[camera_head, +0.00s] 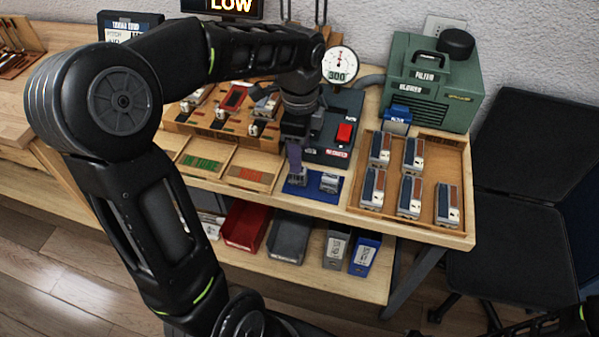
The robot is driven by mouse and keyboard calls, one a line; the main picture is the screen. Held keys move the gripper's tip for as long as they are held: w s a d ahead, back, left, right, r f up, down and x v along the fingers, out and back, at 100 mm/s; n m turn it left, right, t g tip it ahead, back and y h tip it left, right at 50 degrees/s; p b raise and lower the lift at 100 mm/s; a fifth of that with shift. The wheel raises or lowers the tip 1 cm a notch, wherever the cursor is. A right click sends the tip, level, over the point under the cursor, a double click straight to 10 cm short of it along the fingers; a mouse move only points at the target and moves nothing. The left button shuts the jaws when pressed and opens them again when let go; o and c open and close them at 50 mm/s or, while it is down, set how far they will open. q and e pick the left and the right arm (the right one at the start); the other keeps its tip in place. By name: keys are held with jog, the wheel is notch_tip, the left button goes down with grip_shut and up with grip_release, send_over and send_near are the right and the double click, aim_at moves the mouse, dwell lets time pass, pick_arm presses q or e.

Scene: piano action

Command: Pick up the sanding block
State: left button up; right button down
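My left arm reaches over the workbench (420,231), and its gripper (294,139) points down above a small blue tray (325,196) near the front edge. A small purple piece (295,157) shows directly under the gripper, above a grey block (297,178) at the tray's left. I cannot tell whether the fingers touch or hold it. A second grey-and-blue block (330,183) sits at the tray's right. I cannot tell which of these is the sanding block. My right gripper is not in view; only part of that arm shows at the bottom right.
A wooden tray (457,158) with several grey, blue and red blocks lies to the right. A green blower box (437,80) and a round gauge (340,64) stand behind. A dark unit with a red switch (344,133) is close to the gripper. Bins (245,226) fill the lower shelf.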

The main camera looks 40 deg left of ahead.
pick_arm(q)
jog(key=shift+f, duration=1.05)
jog(key=shift+a+f+p, duration=0.15)
jog(key=shift+f+p, duration=0.25)
jog(key=shift+f, duration=2.25)
grip_shut()
